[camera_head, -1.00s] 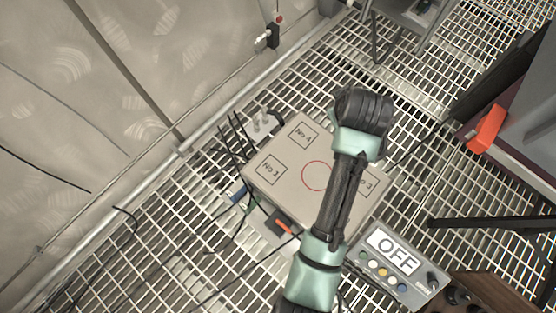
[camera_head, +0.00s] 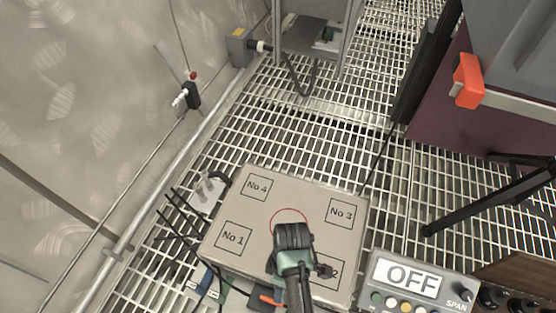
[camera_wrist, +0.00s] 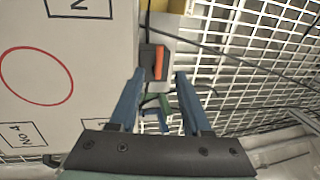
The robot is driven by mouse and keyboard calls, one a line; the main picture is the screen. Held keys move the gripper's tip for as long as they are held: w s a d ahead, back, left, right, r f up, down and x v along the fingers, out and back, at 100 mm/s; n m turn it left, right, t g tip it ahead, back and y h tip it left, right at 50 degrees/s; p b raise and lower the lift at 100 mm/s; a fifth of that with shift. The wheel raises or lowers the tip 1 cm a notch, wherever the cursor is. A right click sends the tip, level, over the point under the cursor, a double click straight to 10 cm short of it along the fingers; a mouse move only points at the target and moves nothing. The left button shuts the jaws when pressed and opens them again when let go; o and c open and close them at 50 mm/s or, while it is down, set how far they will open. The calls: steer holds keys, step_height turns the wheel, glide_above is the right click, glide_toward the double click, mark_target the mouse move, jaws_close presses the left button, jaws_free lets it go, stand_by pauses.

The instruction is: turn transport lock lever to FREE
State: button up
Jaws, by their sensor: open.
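A small orange lever (camera_head: 268,299) on a dark block shows at the near edge of the beige box, low in the head view. An orange lever on a dark block (camera_wrist: 158,62) also shows in the wrist view, beside the box. No lettering on it is legible, so I cannot tell its setting or confirm it is the transport lock. My gripper (camera_wrist: 160,73) is open, its two blue fingers either side of the lever in the picture. Contact and depth gap are unclear. In the head view my arm hangs over the box and the fingers are hidden.
The beige box (camera_head: 300,192) has numbered squares and a red circle. A control panel reading OFF (camera_head: 410,278) stands at its right. Loose black cables (camera_head: 172,238) lie at its left. A larger orange-red handle (camera_head: 467,80) is at upper right. Open grating lies beyond the box.

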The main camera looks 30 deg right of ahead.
mark_target(272, 302)
steer(key=f+b, duration=0.2)
steer(key=f, duration=0.1)
steer(key=a+f+b, duration=0.1)
steer(key=f+b, duration=0.1)
steer(key=f, duration=0.1)
steer(key=s+f+b, duration=0.1)
steer(key=f, duration=0.2)
steer(key=shift+a+f+b, duration=0.1)
steer(key=shift+a+b, duration=0.1)
steer(key=shift+b, duration=0.2)
steer(key=shift+c, duration=0.3)
jaws_close()
